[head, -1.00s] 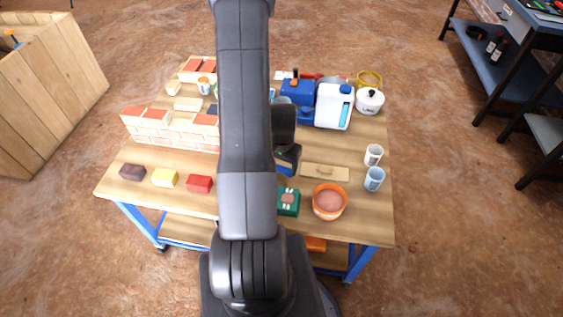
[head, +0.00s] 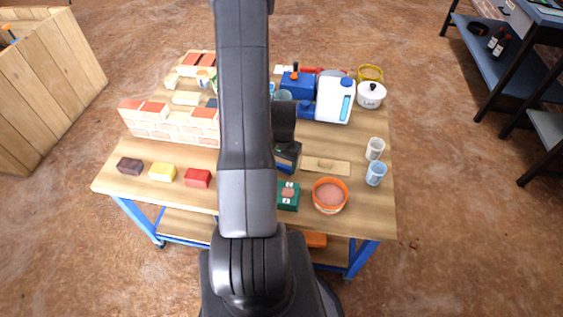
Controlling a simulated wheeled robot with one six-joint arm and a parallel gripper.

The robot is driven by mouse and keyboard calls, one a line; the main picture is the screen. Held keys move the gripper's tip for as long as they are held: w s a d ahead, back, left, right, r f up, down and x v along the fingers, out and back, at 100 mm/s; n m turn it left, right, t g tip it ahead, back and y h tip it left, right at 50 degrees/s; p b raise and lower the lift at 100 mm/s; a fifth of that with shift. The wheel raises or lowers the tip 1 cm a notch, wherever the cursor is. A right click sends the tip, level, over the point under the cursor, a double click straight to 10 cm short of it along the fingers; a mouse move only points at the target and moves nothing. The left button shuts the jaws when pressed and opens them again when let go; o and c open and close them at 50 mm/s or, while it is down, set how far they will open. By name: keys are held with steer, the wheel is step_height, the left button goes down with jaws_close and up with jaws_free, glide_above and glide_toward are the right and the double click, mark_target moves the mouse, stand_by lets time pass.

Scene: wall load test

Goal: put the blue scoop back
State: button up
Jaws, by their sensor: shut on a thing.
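My gripper (head: 289,150) shows only in part, as a dark shape at the right edge of my arm, above the middle of the workbench. My arm hides most of it, and its fingertips are not clear. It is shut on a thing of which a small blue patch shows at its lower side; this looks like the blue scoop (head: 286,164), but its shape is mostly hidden. An orange bucket (head: 330,207) with pinkish contents stands at the right front of the bench, to the right of and nearer than my gripper.
The workbench (head: 240,228) holds a brick wall (head: 172,129), three coloured blocks along the front left, a green box (head: 288,197), a wooden float (head: 326,166), two cups at right, a white canister (head: 336,99) and a blue box (head: 297,87) behind.

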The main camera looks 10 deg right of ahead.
steer(key=shift+f, duration=0.15)
steer(key=o, duration=1.1)
steer(key=shift+o, duration=0.2)
steer(key=shift+r+p, duration=2.1)
steer(key=shift+r, duration=1.45)
steer(key=shift+f+b, duration=1.8)
steer(key=shift+f, duration=1.05)
steer(key=shift+r, duration=0.1)
